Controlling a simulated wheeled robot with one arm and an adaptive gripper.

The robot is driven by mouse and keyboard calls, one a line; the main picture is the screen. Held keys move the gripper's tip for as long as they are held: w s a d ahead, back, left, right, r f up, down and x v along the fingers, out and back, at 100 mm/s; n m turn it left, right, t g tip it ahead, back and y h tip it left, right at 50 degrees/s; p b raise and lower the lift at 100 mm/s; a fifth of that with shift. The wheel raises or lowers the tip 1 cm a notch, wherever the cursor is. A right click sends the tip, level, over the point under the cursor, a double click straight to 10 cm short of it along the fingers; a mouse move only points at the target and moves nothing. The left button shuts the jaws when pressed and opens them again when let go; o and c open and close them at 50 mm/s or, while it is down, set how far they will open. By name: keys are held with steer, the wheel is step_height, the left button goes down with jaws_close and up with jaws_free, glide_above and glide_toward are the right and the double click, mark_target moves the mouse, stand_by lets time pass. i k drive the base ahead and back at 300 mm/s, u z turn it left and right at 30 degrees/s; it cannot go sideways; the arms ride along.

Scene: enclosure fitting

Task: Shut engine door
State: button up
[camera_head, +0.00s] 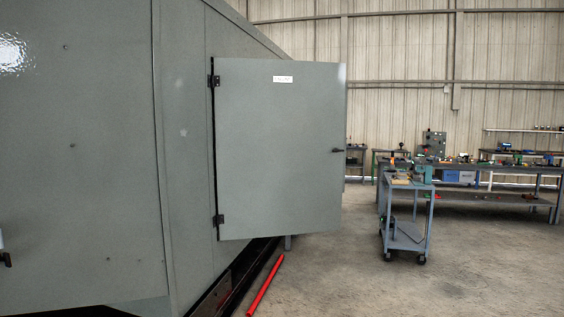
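The engine door (275,155) is a grey-green panel with a small white label (283,79) near its top. It stands open, swung out from the grey-green enclosure (110,150) on hinges at its left edge. A dark handle (337,150) sits near its right edge, at mid height. The door covers the view behind it, and the opening is hidden apart from a dark gap along the hinge side. My gripper is not in view.
A red bar (265,286) lies on the floor below the door. A grey wheeled cart (408,215) with tools stands to the right. Workbenches (480,172) line the back wall. The concrete floor (350,280) in front is mostly clear.

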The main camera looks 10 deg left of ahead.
mark_target(280, 125)
steer(key=z, duration=0.25)
steer(key=i, duration=0.8)
steer(key=z, duration=0.4)
steer(key=i, duration=3.45)
steer(key=u, duration=1.7)
steer(key=i, duration=0.8)
steer(key=u, duration=1.15)
steer(key=i, duration=0.35)
steer(key=u, duration=0.15)
